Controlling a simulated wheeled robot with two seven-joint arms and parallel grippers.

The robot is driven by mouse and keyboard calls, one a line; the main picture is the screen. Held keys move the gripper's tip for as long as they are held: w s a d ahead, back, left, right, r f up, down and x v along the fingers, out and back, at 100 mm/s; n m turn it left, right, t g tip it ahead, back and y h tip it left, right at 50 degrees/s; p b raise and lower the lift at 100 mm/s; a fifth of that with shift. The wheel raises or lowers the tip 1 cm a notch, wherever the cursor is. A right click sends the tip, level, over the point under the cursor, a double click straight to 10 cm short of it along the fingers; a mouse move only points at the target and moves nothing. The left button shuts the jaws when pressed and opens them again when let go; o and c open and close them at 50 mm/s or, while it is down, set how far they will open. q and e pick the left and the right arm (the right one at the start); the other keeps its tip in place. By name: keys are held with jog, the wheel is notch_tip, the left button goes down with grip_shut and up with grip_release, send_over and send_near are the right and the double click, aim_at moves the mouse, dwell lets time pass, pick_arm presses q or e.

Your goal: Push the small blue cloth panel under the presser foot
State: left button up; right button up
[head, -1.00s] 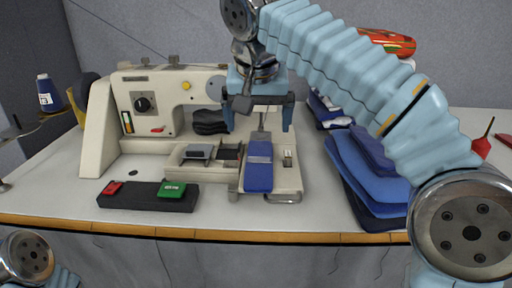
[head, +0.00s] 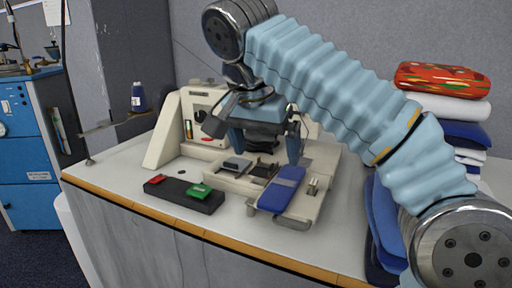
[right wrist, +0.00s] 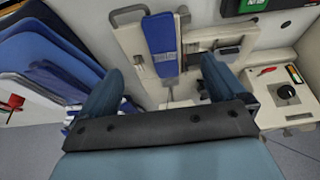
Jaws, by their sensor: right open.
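The small blue cloth panel (head: 281,189) lies flat on the front plate of the cream sewing machine (head: 168,136). It also shows in the right wrist view (right wrist: 161,45), lying lengthwise on the plate. My right gripper (head: 264,150) is open and empty, above the machine bed behind the panel. In the right wrist view its two fingers (right wrist: 157,88) are spread apart, with the panel between and beyond them. The presser foot is hidden behind my right gripper in the head view. My left gripper is not in view.
A black control box (head: 184,194) with a red and a green button sits left of the panel. Blue folded cloths (head: 384,222) lie at the right, near a stack of folded fabric (head: 440,105). A blue thread cone (head: 138,97) stands at the back left.

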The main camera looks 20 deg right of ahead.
jog(key=shift+f, duration=0.1)
jog(key=b, duration=0.4)
send_near(283, 184)
jog(key=f, duration=0.2)
jog(key=s+a+f, duration=0.1)
jog(key=f, duration=0.4)
jog(key=shift+s+a+f, duration=0.3)
jog(key=shift+s+a, duration=0.05)
jog(key=shift+a, duration=0.05)
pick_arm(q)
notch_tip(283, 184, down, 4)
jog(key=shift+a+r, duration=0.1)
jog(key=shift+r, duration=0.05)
pick_arm(e)
jog(key=c, duration=1.1)
jog(key=shift+c, duration=0.3)
jog(key=shift+d, duration=0.1)
jog(key=shift+w+d+r+p, duration=0.1)
jog(key=shift+w+d+p, duration=0.4)
jog(key=shift+w+d, duration=0.15)
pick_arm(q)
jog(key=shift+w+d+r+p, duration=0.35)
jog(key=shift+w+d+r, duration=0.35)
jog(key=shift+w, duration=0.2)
pick_arm(e)
jog(key=shift+w+d, duration=1.15)
jog(key=shift+d, duration=0.25)
